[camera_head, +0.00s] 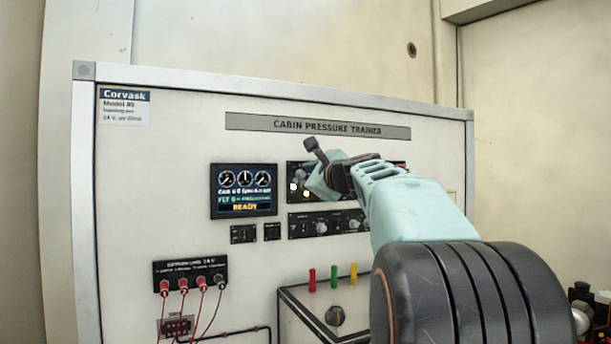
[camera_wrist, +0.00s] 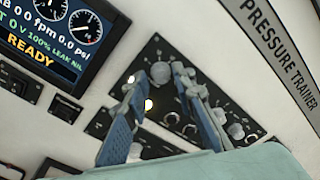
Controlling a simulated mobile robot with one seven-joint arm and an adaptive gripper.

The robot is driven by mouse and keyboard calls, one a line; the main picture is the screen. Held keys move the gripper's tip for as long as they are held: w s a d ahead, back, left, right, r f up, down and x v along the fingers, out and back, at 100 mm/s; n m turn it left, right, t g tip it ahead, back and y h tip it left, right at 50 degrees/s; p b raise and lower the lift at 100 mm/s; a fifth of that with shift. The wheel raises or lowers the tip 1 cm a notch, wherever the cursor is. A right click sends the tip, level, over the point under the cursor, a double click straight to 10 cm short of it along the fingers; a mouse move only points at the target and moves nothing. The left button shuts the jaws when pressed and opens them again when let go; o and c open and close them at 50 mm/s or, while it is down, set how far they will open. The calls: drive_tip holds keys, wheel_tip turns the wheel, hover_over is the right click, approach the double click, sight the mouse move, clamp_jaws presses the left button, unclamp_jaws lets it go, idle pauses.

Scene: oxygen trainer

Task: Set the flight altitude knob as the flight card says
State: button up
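The upper control panel (camera_head: 293,169) is a dark strip on the trainer, largely covered by my arm in the head view. The labels are too small to read, so I cannot tell which knob is flight altitude. My gripper (camera_head: 314,150) is in front of this panel. No readable flight card shows.
A display (camera_head: 244,190) reading READY is left of the panel. A lower knob panel (camera_head: 328,223) is below. Red leads hang from a terminal block (camera_head: 190,272). Red, green and yellow pegs (camera_head: 333,276) stand on a box (camera_head: 300,305).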

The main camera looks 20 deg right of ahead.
drive_tip(key=shift+o, duration=0.5)
drive_tip(key=shift+r, duration=0.1)
drive_tip(key=shift+s, duration=0.3)
drive_tip(key=s, duration=0.7)
